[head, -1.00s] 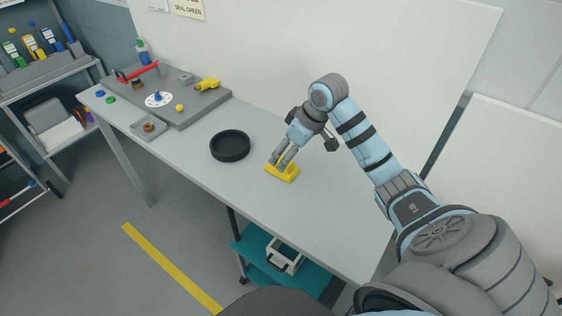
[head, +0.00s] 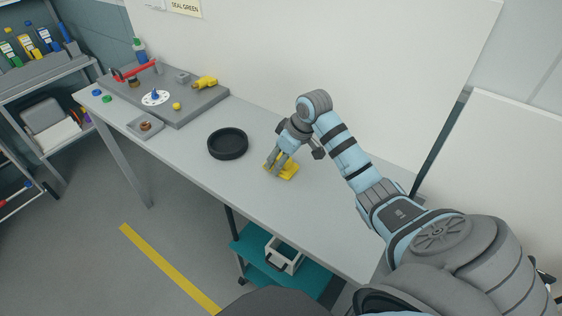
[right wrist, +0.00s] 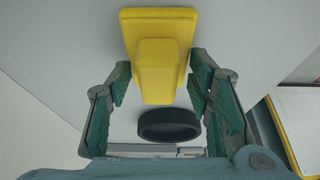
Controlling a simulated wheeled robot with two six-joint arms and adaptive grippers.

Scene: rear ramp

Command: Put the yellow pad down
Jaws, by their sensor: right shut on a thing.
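The yellow pad (head: 289,173) is at the grey table (head: 318,225), right of the black round tray. In the head view it is at or very near the table top; I cannot tell whether it touches. My right gripper (head: 275,165) is shut on it from above, and its fingers hide part of it. In the right wrist view, the pad (right wrist: 159,22) has a flat base and a raised block, with the two green-lined fingers (right wrist: 160,82) on either side of the block. My left gripper is not in view.
The black round tray (head: 228,156) stands close left of the pad, apart from it; it also shows in the wrist view (right wrist: 168,134). A grey board (head: 190,108) with several parts lies at the table's far left. The table right of the pad is clear.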

